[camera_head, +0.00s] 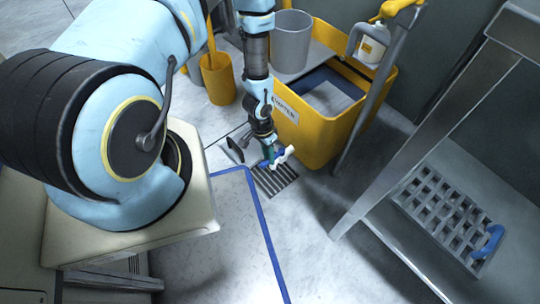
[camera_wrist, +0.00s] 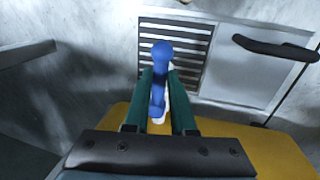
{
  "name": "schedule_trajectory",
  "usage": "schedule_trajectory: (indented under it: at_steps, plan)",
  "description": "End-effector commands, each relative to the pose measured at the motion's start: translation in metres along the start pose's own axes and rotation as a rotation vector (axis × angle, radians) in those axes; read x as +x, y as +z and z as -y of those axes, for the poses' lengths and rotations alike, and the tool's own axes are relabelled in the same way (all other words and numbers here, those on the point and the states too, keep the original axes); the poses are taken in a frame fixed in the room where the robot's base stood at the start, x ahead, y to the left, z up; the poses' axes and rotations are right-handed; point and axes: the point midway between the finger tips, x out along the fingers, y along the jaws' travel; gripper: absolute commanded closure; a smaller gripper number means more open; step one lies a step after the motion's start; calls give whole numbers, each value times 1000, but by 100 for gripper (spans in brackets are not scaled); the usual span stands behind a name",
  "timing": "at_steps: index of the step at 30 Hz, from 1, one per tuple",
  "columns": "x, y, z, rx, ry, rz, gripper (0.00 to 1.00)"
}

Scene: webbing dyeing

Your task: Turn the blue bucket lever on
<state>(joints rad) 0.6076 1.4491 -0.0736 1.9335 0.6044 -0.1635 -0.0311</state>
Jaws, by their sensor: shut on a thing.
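The blue lever (camera_wrist: 161,68) sits between the two green fingers of my gripper (camera_wrist: 161,82) in the wrist view. The fingers are shut on it, and its rounded far end sticks out past them. A white part (camera_wrist: 165,113) shows beneath it. In the head view my gripper (camera_head: 270,157) is low at the front of the yellow bucket cart (camera_head: 310,143), above a floor grate (camera_head: 276,181). A white spout-like piece (camera_head: 284,156) shows beside the fingertips there. The lever is mostly hidden by the fingers in the head view. I cannot tell how far it is turned.
A grey bucket (camera_head: 291,42) stands on the yellow cart. A white jug (camera_head: 372,45) hangs near its right side. A small yellow bucket (camera_head: 217,79) is behind. A metal frame (camera_head: 420,130) and perforated tray (camera_head: 445,213) fill the right. A black handle (camera_wrist: 274,47) shows near the grate.

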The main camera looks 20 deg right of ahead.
Motion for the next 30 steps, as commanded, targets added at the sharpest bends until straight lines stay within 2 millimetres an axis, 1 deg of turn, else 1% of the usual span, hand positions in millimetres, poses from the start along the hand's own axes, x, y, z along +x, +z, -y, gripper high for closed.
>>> schedule_trajectory:
  at_steps: [14, 15, 22, 30]
  plan:
    - [0, 0, 2, 15, -1, 3, 100]
    - [0, 0, 2, 14, -2, 2, 73]
    - [0, 0, 1, 13, -1, 2, 47]
    - [-2, 0, 1, 12, 0, 2, 47]
